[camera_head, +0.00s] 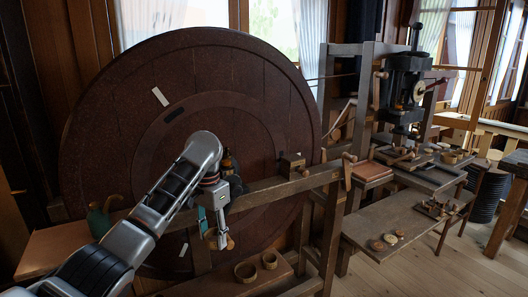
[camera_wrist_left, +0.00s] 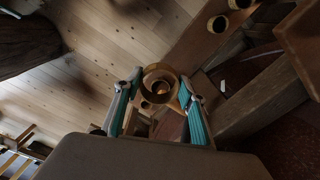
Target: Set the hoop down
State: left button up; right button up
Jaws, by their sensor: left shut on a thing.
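A wooden hoop (camera_wrist_left: 160,70) sits between the fingers of my left gripper (camera_wrist_left: 158,92) in the left wrist view. The teal finger pads are closed on its sides, and its open middle faces the camera. In the head view my left gripper (camera_head: 219,232) points down in front of the big dark wheel, above the low bench. Only a small tan edge of the held hoop (camera_head: 230,242) shows there, partly hidden by the fingers. My right gripper is in neither view.
A wooden beam (camera_head: 280,190) crosses close by, in front of the wheel (camera_head: 110,110). A side table (camera_head: 375,225) at right bears small discs.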

aim_at(206, 240)
pick_arm(q)
jog(key=s+r, duration=0.2)
jog(key=shift+s+r, duration=0.15)
jog(key=shift+r, duration=0.15)
jog(key=s, duration=0.2)
jog(key=s+n, duration=0.1)
jog(key=shift+a, duration=0.25)
jog(key=s+a+f+n, duration=0.2)
jog(key=s+a, duration=0.3)
jog(key=s, duration=0.3)
jog(key=s+a+f+n, duration=0.2)
jog(key=s+a+n, duration=0.1)
jog(key=s, duration=0.5)
jog(key=shift+s+a+f+n, duration=0.15)
jog(key=shift+a+f+n, duration=0.2)
jog(key=shift+a, duration=0.55)
jog(key=shift+r, duration=0.1)
